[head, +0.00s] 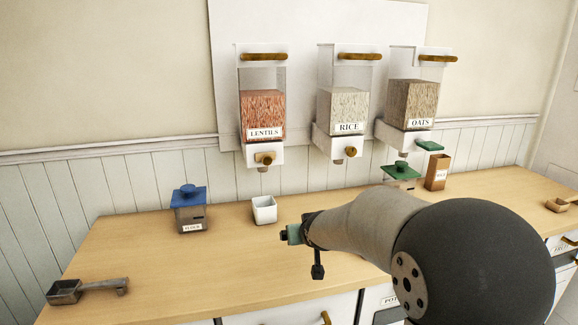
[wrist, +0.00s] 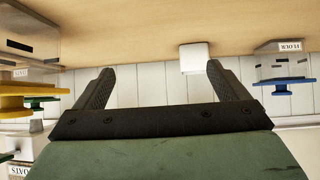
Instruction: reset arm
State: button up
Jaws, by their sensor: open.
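My arm reaches in from the lower right of the head view, and my gripper (head: 290,235) hangs over the front half of the wooden counter (head: 240,265). In the wrist view, which shows the scene upside down, the two dark fingers of my gripper (wrist: 159,70) stand wide apart with nothing between them. A small white square cup (head: 264,209) stands on the counter beyond the gripper, apart from it. The cup also shows in the wrist view (wrist: 195,57), near the right finger.
A blue-lidded flour canister (head: 190,212) stands left of the cup, and a grey scoop (head: 88,289) lies front left. Lentils (head: 263,115), rice (head: 345,110) and oats (head: 412,103) dispensers hang behind. A green-lidded canister (head: 401,173) and brown box (head: 437,173) stand right. A yellow-lidded container (wrist: 30,88) shows in the wrist view.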

jog(key=s+d+f+g, duration=0.1)
jog(key=s+d+g, duration=0.2)
jog(key=s, duration=0.9)
jog(key=s+d+f+m+g+h, duration=0.1)
jog(key=s+d+f+g, duration=0.1)
jog(key=s, duration=1)
jog(key=s+d+f+g+p, duration=0.1)
jog(key=s+d+g, duration=0.3)
jog(key=s, duration=0.9)
jog(key=shift+d+f+m+g+h, duration=0.3)
jog(key=shift+d+m+g, duration=0.1)
jog(key=shift+d, duration=0.45)
